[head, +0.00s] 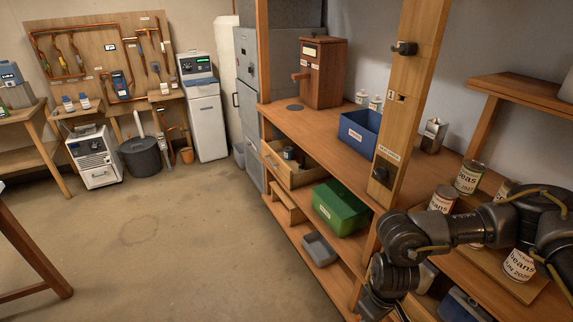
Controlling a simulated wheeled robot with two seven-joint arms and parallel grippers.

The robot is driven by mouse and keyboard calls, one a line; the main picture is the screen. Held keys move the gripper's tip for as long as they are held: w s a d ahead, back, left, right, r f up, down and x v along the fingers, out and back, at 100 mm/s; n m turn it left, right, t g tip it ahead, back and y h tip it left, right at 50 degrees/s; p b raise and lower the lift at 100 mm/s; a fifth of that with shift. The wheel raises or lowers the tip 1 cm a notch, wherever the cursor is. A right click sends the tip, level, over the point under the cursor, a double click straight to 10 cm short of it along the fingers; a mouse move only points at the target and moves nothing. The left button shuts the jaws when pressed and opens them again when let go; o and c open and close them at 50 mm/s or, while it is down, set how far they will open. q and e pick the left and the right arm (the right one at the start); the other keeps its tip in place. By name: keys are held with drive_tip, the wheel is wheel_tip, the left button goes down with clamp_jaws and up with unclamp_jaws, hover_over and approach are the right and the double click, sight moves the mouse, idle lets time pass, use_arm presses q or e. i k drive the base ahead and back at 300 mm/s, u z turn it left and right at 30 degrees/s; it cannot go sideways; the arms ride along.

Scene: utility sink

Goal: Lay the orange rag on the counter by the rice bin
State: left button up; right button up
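I see no orange rag in the head view. A brown wooden bin (323,75) with a small label and a spout-like piece on its left side stands at the far end of the wooden counter (312,124). It looks like a rice bin, but its label is too small to read. My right arm comes in from the right across the front of the shelving and bends down to the bottom edge. The fingers of my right gripper do not show. My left gripper is out of view.
A blue box (359,131) and a wooden post (408,100) stand along the counter. Below are an open drawer (270,158), a green box (341,207) and a grey tray (319,249). The floor at left is clear.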

sight(310, 127)
drive_tip(key=u, duration=0.35)
drive_tip(key=i, duration=2.25)
drive_tip(key=z, duration=0.5)
